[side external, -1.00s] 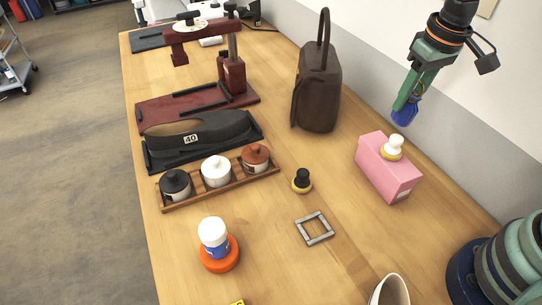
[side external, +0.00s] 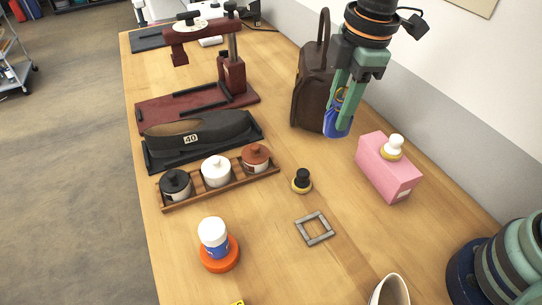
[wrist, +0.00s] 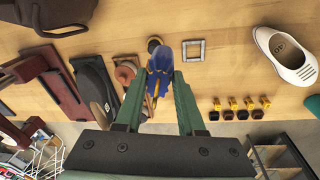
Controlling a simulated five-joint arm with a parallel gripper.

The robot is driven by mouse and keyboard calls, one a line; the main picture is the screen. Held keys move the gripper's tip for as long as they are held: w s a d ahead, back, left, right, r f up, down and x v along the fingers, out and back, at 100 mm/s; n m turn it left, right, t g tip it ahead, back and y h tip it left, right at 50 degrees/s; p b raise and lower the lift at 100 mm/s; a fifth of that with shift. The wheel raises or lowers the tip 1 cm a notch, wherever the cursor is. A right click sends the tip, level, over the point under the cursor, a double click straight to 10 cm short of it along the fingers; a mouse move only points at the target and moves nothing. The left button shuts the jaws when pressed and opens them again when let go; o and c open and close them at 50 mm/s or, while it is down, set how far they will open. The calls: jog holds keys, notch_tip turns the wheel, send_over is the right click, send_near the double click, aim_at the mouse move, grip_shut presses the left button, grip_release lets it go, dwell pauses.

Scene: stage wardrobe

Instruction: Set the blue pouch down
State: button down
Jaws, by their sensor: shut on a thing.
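The blue pouch (side external: 338,121) hangs between the fingers of my gripper (side external: 345,97), in front of the lower right of the brown bag in the side view. My gripper is shut on the pouch, and the fingers hide part of it. In the wrist view the pouch (wrist: 161,64) sits between the green fingertips of my gripper (wrist: 160,80). It is held above the wooden table (side external: 280,265). The height of the gap below it is hard to tell.
Near the pouch are the brown bag (side external: 310,90), a pink box (side external: 388,170) with a white-topped brush, a black-knobbed brush (side external: 302,181) and a square metal frame (side external: 314,229). Jars on a rack (side external: 217,178) stand to the left. Bare table lies between the bag and pink box.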

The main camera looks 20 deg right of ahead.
notch_tip(320, 180, down, 18)
jog(key=shift+r, duration=0.1)
dwell(0.4)
jog(key=c, duration=0.5)
grip_release()
